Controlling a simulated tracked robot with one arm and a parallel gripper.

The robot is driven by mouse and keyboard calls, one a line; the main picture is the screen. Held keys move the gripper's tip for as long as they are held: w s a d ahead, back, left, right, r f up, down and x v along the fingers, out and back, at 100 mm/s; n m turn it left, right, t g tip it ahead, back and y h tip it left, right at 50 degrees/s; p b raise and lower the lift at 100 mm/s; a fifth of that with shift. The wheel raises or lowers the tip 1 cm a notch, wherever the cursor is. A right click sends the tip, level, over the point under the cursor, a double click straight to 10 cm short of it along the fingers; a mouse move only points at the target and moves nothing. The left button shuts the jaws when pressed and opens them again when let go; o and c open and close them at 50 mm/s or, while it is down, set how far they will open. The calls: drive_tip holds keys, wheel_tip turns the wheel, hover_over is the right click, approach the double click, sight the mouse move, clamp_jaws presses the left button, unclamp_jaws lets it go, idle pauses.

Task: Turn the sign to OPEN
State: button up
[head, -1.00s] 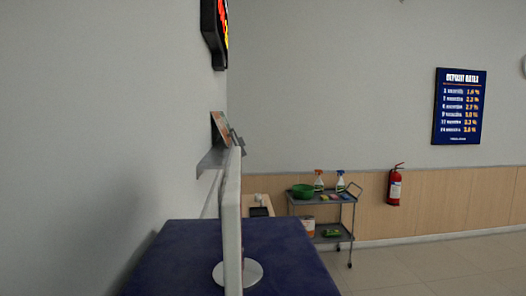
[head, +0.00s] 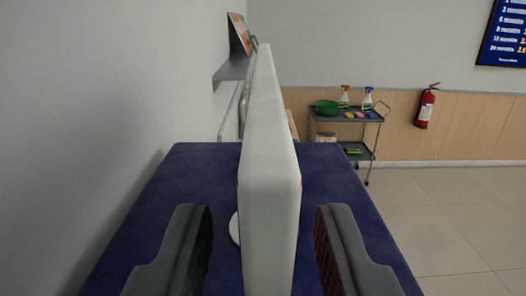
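The sign (head: 268,185) is a tall white panel seen edge-on, upright on the dark blue counter top (head: 190,188). Part of its round white base (head: 234,229) shows at its left side. Its faces are turned sideways, so I cannot read any wording. My gripper (head: 262,225) is open, with one dark padded finger on each side of the panel. A gap shows between each finger and the panel, so neither appears to touch it.
A grey wall runs close along the left. A small shelf (head: 232,68) with a leaflet is on it behind the sign. A cart (head: 345,120) with a green bowl and spray bottles stands far back, near a fire extinguisher (head: 426,106). The tiled floor at right is clear.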

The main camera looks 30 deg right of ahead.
drive_tip(key=shift+p+x, duration=0.3)
drive_tip(key=shift+x, duration=1.45)
clamp_jaws()
drive_tip(key=shift+a, duration=0.2)
